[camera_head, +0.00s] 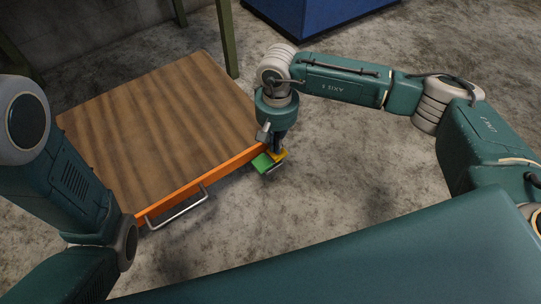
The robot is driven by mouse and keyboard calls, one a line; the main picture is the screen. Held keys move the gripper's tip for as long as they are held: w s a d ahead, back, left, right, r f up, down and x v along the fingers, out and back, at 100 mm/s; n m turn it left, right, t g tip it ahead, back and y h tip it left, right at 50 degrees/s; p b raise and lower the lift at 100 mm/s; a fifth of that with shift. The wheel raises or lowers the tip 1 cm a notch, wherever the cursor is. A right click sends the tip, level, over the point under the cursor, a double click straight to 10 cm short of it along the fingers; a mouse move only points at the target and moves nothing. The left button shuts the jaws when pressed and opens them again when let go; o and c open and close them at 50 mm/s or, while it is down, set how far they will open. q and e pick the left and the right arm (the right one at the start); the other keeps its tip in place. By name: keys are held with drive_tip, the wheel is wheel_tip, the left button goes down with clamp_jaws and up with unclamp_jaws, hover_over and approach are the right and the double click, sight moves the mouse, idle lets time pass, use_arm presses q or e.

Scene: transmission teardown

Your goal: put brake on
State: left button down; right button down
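A low cart with a wooden top (150,115) and an orange front edge (222,174) stands at the left. At its right front corner are a green pedal-like piece (262,163) and a smaller yellow piece (280,155) beside it, which look like the brake. My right gripper (277,149) points down right at these pieces and partly covers them. I cannot tell whether it touches them or whether its fingers are open. My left arm is at the left edge, and its gripper is out of view.
A metal handle (178,210) sticks out from the cart's front edge. A blue box-like object (320,15) stands at the back. Greenish posts (228,40) rise behind the cart. The concrete floor right of the cart is clear.

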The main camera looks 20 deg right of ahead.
drive_tip(key=shift+f+b, duration=0.6)
drive_tip(key=shift+f, duration=0.25)
idle(0.3)
drive_tip(key=shift+r+p, duration=2.3)
drive_tip(key=shift+r, duration=1.3)
